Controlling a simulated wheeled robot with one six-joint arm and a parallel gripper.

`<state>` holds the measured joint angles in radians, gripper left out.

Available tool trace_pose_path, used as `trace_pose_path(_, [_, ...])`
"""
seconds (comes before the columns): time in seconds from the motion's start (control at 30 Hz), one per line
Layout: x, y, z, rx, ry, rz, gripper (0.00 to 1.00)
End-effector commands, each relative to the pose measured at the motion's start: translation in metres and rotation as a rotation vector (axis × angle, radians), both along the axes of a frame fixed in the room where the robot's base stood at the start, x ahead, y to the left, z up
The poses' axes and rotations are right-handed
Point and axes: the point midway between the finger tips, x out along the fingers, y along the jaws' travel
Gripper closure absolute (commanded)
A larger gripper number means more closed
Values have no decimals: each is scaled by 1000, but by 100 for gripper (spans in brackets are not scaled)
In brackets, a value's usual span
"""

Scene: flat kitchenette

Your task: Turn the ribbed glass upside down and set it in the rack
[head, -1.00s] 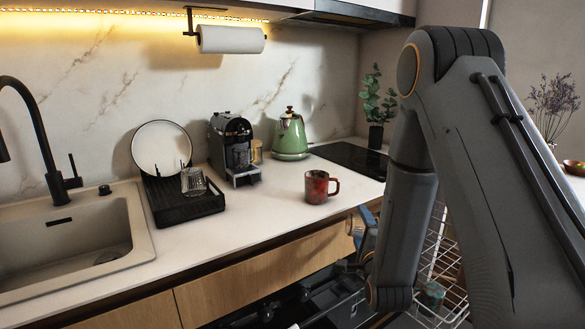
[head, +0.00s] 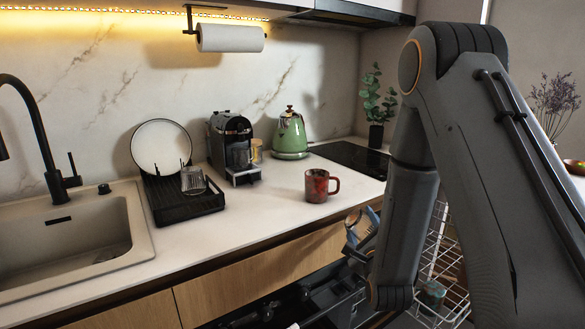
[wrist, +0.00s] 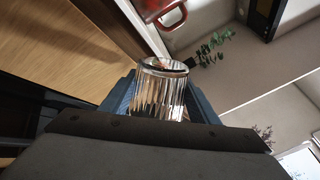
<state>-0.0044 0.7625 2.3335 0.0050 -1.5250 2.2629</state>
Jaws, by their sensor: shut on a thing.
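A clear ribbed glass (wrist: 158,92) is held between the blue-grey fingers of my gripper (wrist: 161,102) in the wrist view. Its ribbed side and one round end show; I cannot tell for sure which end is the mouth. In the head view my gripper (head: 361,232) is in front of the counter's front edge, below and right of the red mug, partly hidden by my arm. A black dish rack (head: 184,207) stands on the counter right of the sink. It holds a white plate (head: 160,147) and another clear glass (head: 193,181) at its right part.
A red mug (head: 317,186) stands near the counter's front edge, between gripper and rack. A coffee machine (head: 230,143) and a green kettle (head: 291,135) stand behind. A white wire basket (head: 437,262) is low at right. Counter between rack and mug is clear.

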Motion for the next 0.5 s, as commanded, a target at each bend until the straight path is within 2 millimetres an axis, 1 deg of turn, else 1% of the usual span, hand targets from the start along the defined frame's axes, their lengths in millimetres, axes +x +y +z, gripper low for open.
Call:
trace_pose_path(0.3, [0,0,0,-407,-1,0,68])
trace_pose_path(0.5, [0,0,0,-631,-1,0,68])
